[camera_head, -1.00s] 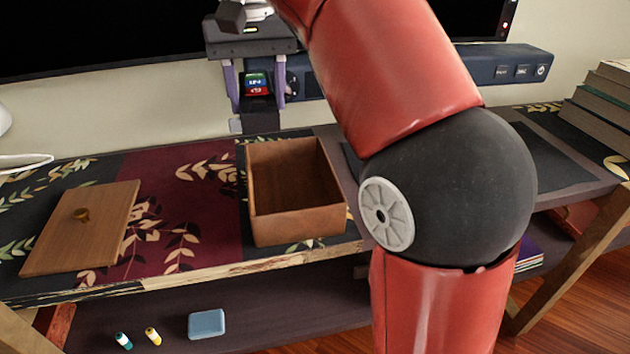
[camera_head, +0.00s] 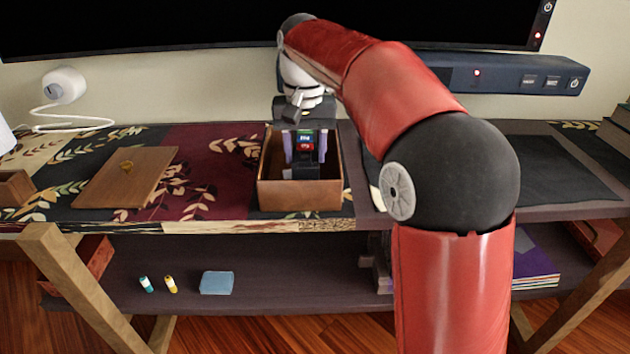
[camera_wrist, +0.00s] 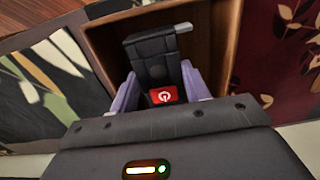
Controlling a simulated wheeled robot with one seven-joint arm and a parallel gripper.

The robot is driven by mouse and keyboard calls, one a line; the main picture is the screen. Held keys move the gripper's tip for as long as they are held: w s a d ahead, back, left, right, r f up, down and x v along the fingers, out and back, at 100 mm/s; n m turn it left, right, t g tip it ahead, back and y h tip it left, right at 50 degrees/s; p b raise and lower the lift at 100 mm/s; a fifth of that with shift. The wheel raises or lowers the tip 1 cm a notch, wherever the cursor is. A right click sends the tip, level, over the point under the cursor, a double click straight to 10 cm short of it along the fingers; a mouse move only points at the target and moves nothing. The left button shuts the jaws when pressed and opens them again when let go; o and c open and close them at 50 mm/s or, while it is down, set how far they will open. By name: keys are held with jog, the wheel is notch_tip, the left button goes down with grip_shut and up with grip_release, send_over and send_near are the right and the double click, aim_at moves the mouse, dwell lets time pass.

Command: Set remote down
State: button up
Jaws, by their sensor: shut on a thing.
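The remote (camera_head: 305,148) is dark with a red button and blue and green marks. My gripper (camera_head: 305,155) is shut on it, with a purple finger on each side. In the head view the remote and fingers are inside the outline of the open wooden box (camera_head: 300,196); its front wall hides whatever is below them. In the wrist view the remote (camera_wrist: 158,70) stands between the purple fingers (camera_wrist: 160,92), with the box wall (camera_wrist: 222,45) around its far end. I cannot tell whether the remote touches the box floor.
A wooden lid (camera_head: 125,177) with a knob lies left of the box on the patterned cloth. A soundbar (camera_head: 500,76) and a screen (camera_head: 200,25) are behind. The lower shelf holds small bottles and a blue block (camera_head: 216,283).

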jog(key=shift+w+a+f+b, duration=0.15)
jog(key=shift+f+b, duration=0.15)
jog(key=shift+f, duration=0.5)
notch_tip(320, 180, down, 3)
jog(key=b, duration=0.3)
jog(key=shift+f, duration=0.1)
jog(key=shift+f, duration=0.2)
jog(key=o, duration=1.1)
